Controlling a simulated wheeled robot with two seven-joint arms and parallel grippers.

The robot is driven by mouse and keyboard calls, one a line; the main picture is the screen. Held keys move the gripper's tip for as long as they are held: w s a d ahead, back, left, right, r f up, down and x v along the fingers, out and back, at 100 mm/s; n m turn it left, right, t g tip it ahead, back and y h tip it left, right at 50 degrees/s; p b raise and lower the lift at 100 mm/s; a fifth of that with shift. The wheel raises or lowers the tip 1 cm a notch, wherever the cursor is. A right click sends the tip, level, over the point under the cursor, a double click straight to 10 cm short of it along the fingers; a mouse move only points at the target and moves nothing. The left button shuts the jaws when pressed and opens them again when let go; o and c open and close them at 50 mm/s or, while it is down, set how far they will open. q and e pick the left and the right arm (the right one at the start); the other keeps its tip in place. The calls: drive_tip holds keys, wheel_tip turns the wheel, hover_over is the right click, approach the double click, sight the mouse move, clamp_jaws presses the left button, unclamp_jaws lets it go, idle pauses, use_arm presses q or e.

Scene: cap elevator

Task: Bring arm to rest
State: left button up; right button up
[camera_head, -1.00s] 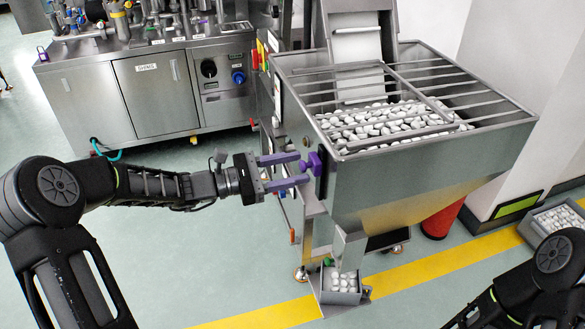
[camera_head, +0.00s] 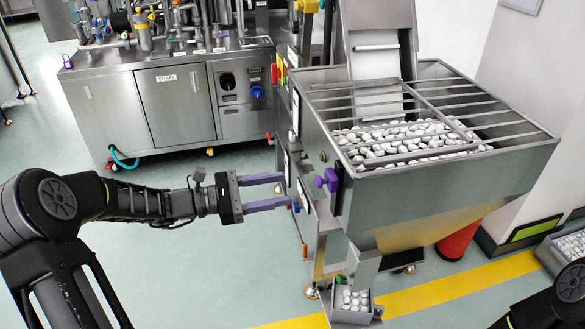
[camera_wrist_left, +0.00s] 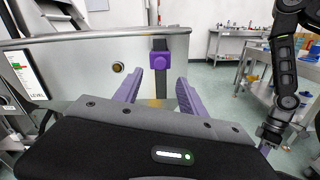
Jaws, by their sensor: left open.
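My left gripper (camera_head: 268,191) is open and empty, with its two purple fingers pointing right toward the cap elevator's steel hopper (camera_head: 440,200). A purple knob (camera_head: 327,180) sits on the hopper's near left corner, a short gap beyond the fingertips. In the left wrist view the knob (camera_wrist_left: 161,60) shows ahead, between and beyond the open fingers (camera_wrist_left: 157,90). Part of my right arm (camera_head: 560,300) shows at the bottom right of the head view; its gripper is outside that view.
White caps (camera_head: 400,142) lie in the hopper under a metal grate. A small bin (camera_head: 350,316) with caps stands below the chute. A steel machine cabinet (camera_head: 175,105) is behind on the left. A red cylinder (camera_head: 458,240) stands under the hopper. The floor in front is open.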

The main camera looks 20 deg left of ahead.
use_arm(q)
drive_tip(key=s+f+m+g+y+p, duration=0.1)
drive_tip(key=s+f+m+g+y, duration=0.2)
drive_tip(key=f, duration=0.7)
drive_tip(key=s+f+m+g+y, duration=0.2)
drive_tip(key=s+f+y, duration=0.25)
drive_tip(key=f, duration=0.55)
drive_tip(key=s+f+m+g+y+p, duration=0.1)
drive_tip(key=s+f+m+g+y, duration=0.3)
drive_tip(key=f, duration=0.6)
drive_tip(key=s+d+f+m+p, duration=0.1)
drive_tip(key=s+d+f+m, duration=0.1)
drive_tip(key=s+d+m, duration=0.3)
drive_tip(key=s+d+f+m+p, duration=0.1)
drive_tip(key=s+d+m, duration=0.4)
drive_tip(key=s+d, duration=0.5)
drive_tip(key=shift+d+f+m, duration=0.3)
drive_tip(key=shift+d+f, duration=0.05)
drive_tip(key=shift+f, duration=0.4)
drive_tip(key=shift+w+h, duration=0.1)
drive_tip(key=shift+h, duration=0.15)
